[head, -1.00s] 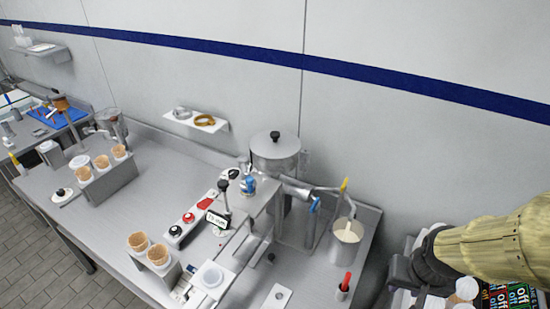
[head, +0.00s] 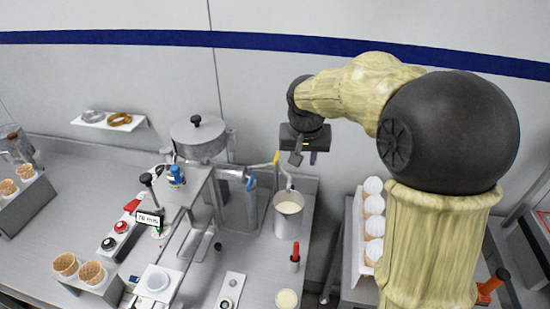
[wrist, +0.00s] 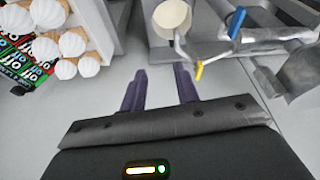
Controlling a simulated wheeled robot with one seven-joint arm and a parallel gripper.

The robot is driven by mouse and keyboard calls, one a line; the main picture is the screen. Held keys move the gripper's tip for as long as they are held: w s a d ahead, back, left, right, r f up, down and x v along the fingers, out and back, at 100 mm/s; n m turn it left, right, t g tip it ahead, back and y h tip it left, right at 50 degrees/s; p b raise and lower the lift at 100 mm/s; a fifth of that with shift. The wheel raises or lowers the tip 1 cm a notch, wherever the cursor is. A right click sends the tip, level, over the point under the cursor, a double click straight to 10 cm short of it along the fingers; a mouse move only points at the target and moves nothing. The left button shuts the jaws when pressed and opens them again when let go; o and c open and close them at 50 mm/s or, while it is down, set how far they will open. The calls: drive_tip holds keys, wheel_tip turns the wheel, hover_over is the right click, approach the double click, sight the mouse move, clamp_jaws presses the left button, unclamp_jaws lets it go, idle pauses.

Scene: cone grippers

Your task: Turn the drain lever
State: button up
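A metal pipe runs right from the steel machine (head: 199,137) and carries a blue handle (head: 250,183) and a yellow-tipped lever (head: 276,157). I cannot tell for certain which is the drain lever. In the wrist view the yellow tip (wrist: 199,69) is just beyond and right of the right finger, and the blue handle (wrist: 237,22) is farther up. A steel pitcher (head: 287,222) with pale contents stands below the pipe's end. My gripper (head: 299,156) is above and right of the yellow lever, apart from it. In the wrist view its purple fingers (wrist: 161,76) are spread and empty.
A wall (head: 290,75) stands behind the bench. A red-handled tool (head: 295,256) stands in a holder before the pitcher. Ice-cream cones (head: 373,228) stand in a rack at right. Wafer cones (head: 78,266) stand in a holder at front left.

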sight(276, 156)
drive_tip(key=w+a+r+m+t+b, duration=0.1)
drive_tip(key=w+a+r+b, duration=0.1)
drive_tip(key=w+a+r, duration=0.3)
drive_tip(key=w+a, duration=0.2)
drive_tip(key=a, duration=0.1)
drive_tip(key=shift+w+a+r+m, duration=0.2)
drive_tip(key=shift+r+m, duration=0.1)
drive_tip(key=shift+r, duration=0.1)
drive_tip(key=shift+d, duration=0.1)
drive_tip(key=x, duration=0.5)
drive_tip(key=p+x, duration=0.1)
drive_tip(key=x, duration=0.5)
drive_tip(key=p+x, duration=0.1)
drive_tip(key=x, duration=0.5)
drive_tip(key=shift+w+d+f, duration=0.1)
drive_tip(key=shift+d+f, duration=0.05)
drive_tip(key=shift+d, duration=0.15)
clamp_jaws()
